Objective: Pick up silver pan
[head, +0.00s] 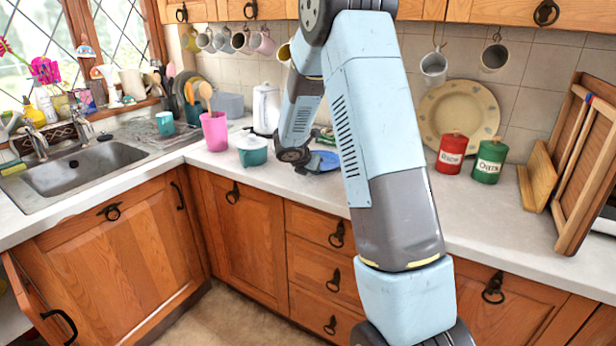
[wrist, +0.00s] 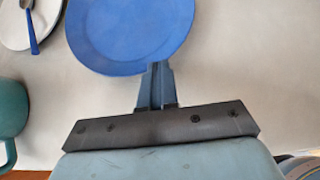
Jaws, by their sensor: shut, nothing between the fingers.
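I cannot make out a silver pan for certain in either view. In the wrist view my gripper (wrist: 157,70) is shut and empty, its fingertips over the near edge of a blue plate (wrist: 130,25); I cannot tell whether they touch it. In the head view the blue plate (head: 326,161) lies on the counter, partly hidden by my arm. The fingertips are not clear there. A teal pot with a white lid (head: 251,148) stands left of my gripper. A grey, metallic-looking piece (head: 608,206) shows at the right edge, too cut off to name.
Red (head: 451,154) and green (head: 489,160) canisters, a large plate (head: 459,115) and wooden boards (head: 588,165) stand on the right. Mugs hang above. The counter before the canisters is clear.

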